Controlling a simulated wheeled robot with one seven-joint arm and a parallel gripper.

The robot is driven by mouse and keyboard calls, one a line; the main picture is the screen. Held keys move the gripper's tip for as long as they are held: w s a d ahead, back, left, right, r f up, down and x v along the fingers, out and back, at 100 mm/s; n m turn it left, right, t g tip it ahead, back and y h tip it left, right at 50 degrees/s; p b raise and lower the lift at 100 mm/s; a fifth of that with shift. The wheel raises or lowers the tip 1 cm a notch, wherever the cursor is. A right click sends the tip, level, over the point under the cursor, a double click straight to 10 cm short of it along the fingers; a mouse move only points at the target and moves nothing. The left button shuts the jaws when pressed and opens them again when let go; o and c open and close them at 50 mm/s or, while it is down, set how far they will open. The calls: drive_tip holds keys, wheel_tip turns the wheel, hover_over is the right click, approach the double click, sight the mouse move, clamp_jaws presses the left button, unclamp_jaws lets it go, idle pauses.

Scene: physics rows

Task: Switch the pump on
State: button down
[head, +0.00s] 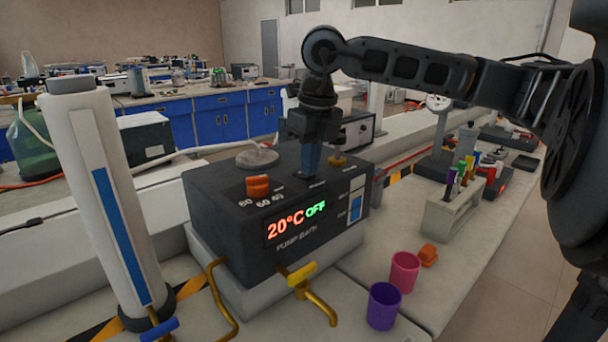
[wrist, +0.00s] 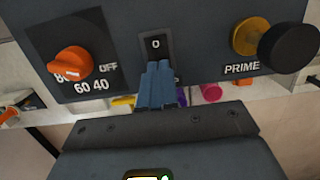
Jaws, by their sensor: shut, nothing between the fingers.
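The dark pump bath (head: 225,235) stands on a pale base on the bench. Its display (head: 297,222) reads 20°C in red and OFF in green. On its top, a black rocker switch (wrist: 154,43) marked 0 shows in the wrist view. My gripper (head: 309,172) points down at the top of the bath, fingers together and empty. In the wrist view my gripper (wrist: 158,68) covers the near end of the switch; I cannot tell whether it touches. An orange dial (head: 257,186) sits left of it, also in the wrist view (wrist: 72,62).
A yellow and black PRIME knob (wrist: 285,46) is right of the switch in the wrist view. A yellow-handled tap (head: 302,274) is on the front. Purple (head: 384,307) and pink (head: 405,272) cups stand at front right. A tall white column (head: 100,190) stands left.

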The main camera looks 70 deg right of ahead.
drive_tip(key=shift+f, duration=0.2)
drive_tip(key=shift+r, duration=0.1)
drive_tip(key=shift+r+p, duration=0.75)
drive_tip(key=shift+r, duration=2.7)
